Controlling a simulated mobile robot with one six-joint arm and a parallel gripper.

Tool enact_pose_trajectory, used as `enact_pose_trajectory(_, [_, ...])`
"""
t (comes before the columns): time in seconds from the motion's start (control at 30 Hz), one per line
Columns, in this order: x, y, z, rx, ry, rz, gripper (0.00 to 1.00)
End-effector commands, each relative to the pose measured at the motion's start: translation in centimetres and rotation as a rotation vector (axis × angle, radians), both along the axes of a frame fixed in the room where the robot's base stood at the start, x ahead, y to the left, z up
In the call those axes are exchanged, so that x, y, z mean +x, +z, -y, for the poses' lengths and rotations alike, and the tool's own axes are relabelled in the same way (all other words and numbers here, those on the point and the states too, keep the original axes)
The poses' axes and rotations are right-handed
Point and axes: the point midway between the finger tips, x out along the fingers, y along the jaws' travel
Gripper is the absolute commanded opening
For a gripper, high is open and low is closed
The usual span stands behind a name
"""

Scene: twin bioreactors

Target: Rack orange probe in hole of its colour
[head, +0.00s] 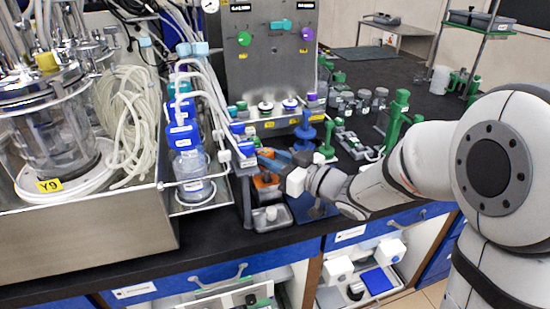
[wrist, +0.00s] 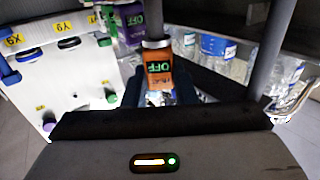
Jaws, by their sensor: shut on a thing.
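My gripper (head: 266,162) is low over the near edge of the black bench, just right of the tubing and blue-capped bottles. Its jaws are shut on the orange probe. In the wrist view an orange body (wrist: 158,70) with a green "OFF" display shows beyond the gripper's dark palm. A purple body (wrist: 132,22) with a similar display is behind it. In the head view an orange part (head: 267,186) shows just below my gripper. The probe's tip and the hole of its colour cannot be made out.
A glass vessel (head: 45,125) stands in a steel tray (head: 90,222) at left. A steel control panel (head: 270,50) rises behind my gripper. Blue (head: 305,132) and green (head: 328,140) stands crowd the right. A small metal tray (head: 272,218) sits at the bench's front edge.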

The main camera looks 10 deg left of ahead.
Motion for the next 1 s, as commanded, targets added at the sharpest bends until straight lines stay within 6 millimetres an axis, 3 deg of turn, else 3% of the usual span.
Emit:
enact_pose_trajectory(0.47, [0.0, 0.0, 0.0, 0.000, 0.000, 0.000, 0.00])
enact_pose_trajectory(1.0, [0.0, -1.6, 0.0, 0.000, 0.001, 0.000, 0.00])
